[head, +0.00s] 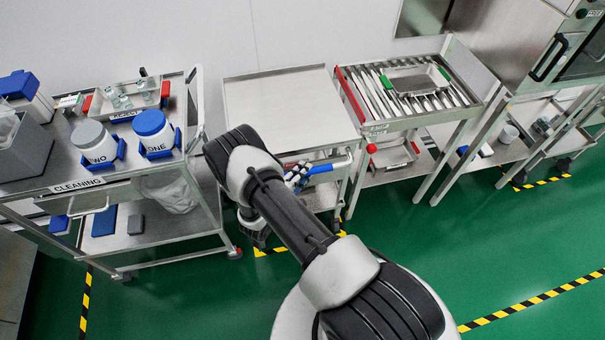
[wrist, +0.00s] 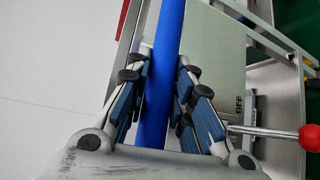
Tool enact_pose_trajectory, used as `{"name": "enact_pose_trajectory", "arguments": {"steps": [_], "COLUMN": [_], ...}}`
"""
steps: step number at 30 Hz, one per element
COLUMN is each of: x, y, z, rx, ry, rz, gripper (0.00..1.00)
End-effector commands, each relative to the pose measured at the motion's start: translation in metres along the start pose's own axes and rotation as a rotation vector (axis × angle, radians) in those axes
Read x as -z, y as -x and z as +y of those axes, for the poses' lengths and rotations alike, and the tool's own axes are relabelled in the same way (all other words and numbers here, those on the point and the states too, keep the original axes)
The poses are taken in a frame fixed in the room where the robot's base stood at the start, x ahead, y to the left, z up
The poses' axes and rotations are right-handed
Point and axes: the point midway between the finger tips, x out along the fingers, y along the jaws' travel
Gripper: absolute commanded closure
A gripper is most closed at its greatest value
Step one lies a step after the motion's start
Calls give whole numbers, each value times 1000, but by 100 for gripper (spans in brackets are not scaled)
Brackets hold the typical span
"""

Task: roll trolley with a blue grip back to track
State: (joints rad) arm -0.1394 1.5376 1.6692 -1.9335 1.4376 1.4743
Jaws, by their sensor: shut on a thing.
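The trolley (head: 280,95) has a bare steel top and stands between the cleaning cart and the roller track (head: 425,105). Its blue grip (head: 320,169) is on the handle bar at its front right. My gripper (head: 297,178) is at this handle, partly hidden by my arm. In the wrist view, my gripper (wrist: 158,95) has its blue-padded fingers on both sides of the blue grip (wrist: 166,50) and is shut on it. The trolley's lower part is mostly hidden behind my arm.
The cleaning cart (head: 60,183) with bottles stands left. A lever with a red knob (head: 371,148) sticks out at the track's front left; the knob also shows in the wrist view (wrist: 309,138). A tray (head: 415,80) lies on the rollers. Green floor (head: 480,255) is open at the front right.

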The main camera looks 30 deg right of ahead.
Motion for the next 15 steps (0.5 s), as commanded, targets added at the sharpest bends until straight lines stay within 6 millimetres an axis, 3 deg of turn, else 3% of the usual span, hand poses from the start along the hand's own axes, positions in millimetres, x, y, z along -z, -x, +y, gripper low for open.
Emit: {"name": "enact_pose_trajectory", "arguments": {"steps": [13,14,15], "x": [2,2,3], "y": [0,-1,-1], "z": [2,2,2], "rx": [-3,-3,-3], "ry": [-4,-4,-5], "rz": [5,5,5], "gripper": [100,78,75]}}
